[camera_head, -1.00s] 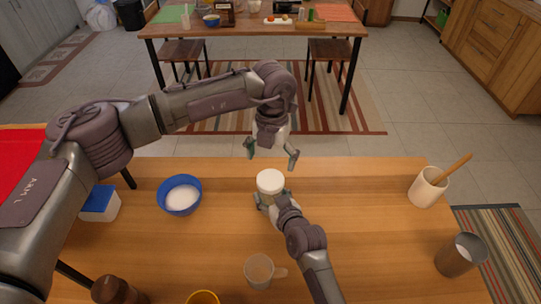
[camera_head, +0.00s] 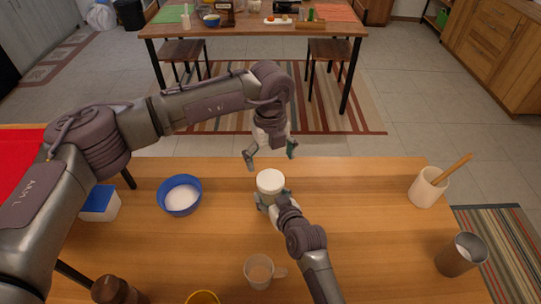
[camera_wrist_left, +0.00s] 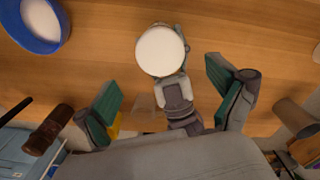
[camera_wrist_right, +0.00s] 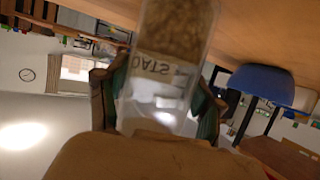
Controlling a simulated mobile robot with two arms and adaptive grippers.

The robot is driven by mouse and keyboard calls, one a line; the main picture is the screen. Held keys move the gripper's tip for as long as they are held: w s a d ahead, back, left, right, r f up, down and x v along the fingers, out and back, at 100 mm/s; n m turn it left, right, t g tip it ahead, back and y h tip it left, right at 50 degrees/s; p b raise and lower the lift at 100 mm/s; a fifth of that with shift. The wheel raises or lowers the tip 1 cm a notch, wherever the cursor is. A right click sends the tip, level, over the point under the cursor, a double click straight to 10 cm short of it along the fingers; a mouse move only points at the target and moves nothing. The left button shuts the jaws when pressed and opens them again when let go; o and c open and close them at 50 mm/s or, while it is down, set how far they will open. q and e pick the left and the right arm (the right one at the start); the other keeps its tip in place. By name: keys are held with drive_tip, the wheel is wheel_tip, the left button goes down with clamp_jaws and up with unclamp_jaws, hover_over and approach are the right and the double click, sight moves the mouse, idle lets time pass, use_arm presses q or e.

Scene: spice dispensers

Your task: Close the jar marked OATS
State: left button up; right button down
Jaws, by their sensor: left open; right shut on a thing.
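The jar marked OATS (camera_wrist_right: 172,45) is clear, with oats inside, and fills the middle of the right wrist view. My right gripper (camera_wrist_right: 155,95) is shut on its body. In the head view a white round lid (camera_head: 270,181) sits on top of the jar; how tight it is cannot be told. My left gripper (camera_head: 271,156) is open and empty, pointing down above the lid and apart from it. In the left wrist view the lid (camera_wrist_left: 161,50) lies beyond the two spread fingers (camera_wrist_left: 163,78), between them from side to side.
A blue bowl with white contents (camera_head: 180,196) stands left of the jar. A clear mug (camera_head: 259,271) stands in front, near my right arm. A utensil crock (camera_head: 427,188) and metal cup (camera_head: 460,255) are at the right.

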sight(270, 179)
use_arm(q)
wheel_tip(270, 179, down, 7)
drive_tip(key=shift+f, duration=0.15)
idle(0.4)
drive_tip(key=c, duration=1.2)
drive_tip(key=m, duration=2.7)
drive_tip(key=shift+m, duration=0.4)
drive_tip(key=o, duration=1.3)
